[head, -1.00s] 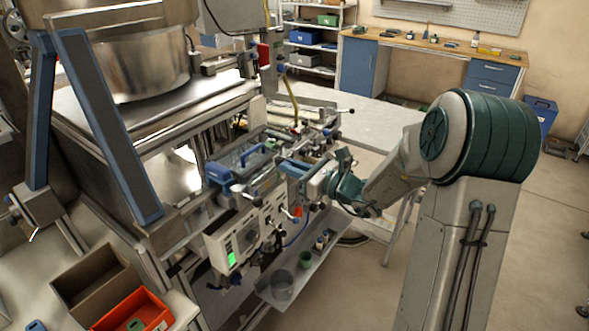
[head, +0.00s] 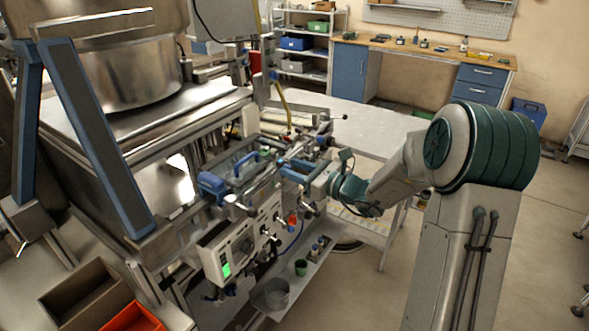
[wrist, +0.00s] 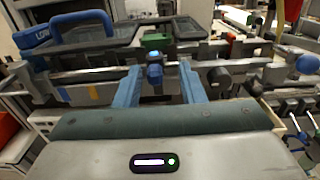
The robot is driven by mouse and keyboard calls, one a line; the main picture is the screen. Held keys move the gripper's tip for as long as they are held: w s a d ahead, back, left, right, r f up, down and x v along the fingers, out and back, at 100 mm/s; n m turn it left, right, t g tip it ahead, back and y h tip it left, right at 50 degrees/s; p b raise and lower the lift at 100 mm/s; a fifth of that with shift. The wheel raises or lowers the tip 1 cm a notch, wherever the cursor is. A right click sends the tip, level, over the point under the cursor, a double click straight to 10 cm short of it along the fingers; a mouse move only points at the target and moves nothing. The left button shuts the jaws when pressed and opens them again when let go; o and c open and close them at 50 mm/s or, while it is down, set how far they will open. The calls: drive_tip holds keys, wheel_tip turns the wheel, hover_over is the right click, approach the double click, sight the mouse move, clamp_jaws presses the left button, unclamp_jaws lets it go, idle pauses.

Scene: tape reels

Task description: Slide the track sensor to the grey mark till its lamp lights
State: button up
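The track sensor appears to be the small blue-and-black block (wrist: 155,72) on the metal rail in the wrist view, with a small pale-blue lit spot on top. My gripper (wrist: 161,76) has its two blue fingers apart, one on each side of this block, with gaps on both sides. In the head view my gripper (head: 288,164) reaches in at the front of the machine, and the sensor is too small to make out. I cannot pick out the grey mark for certain.
A dark round knob (wrist: 220,76) stands just right of my right finger. A green block (wrist: 156,41) lies behind the sensor. A blue-handled lid (wrist: 85,27) is at the back left. Several levers (wrist: 300,108) stick out at the right. A control box (head: 228,252) hangs below.

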drive_tip(key=b+v, duration=0.2)
drive_tip(key=v, duration=1.1)
drive_tip(key=shift+s+d, duration=0.15)
drive_tip(key=shift+d, duration=0.05)
drive_tip(key=shift+a, duration=0.1)
drive_tip(key=s+a+f+n+g+h, duration=0.35)
drive_tip(key=s+a+n+g, duration=0.6)
drive_tip(key=s+n, duration=0.35)
drive_tip(key=s+d+n+t+h, duration=0.1)
drive_tip(key=s+d+n+h, duration=0.7)
drive_tip(key=s+n+h, duration=0.2)
drive_tip(key=n, duration=0.2)
drive_tip(key=shift+s+n+h, duration=0.35)
drive_tip(key=shift+s+n, duration=0.05)
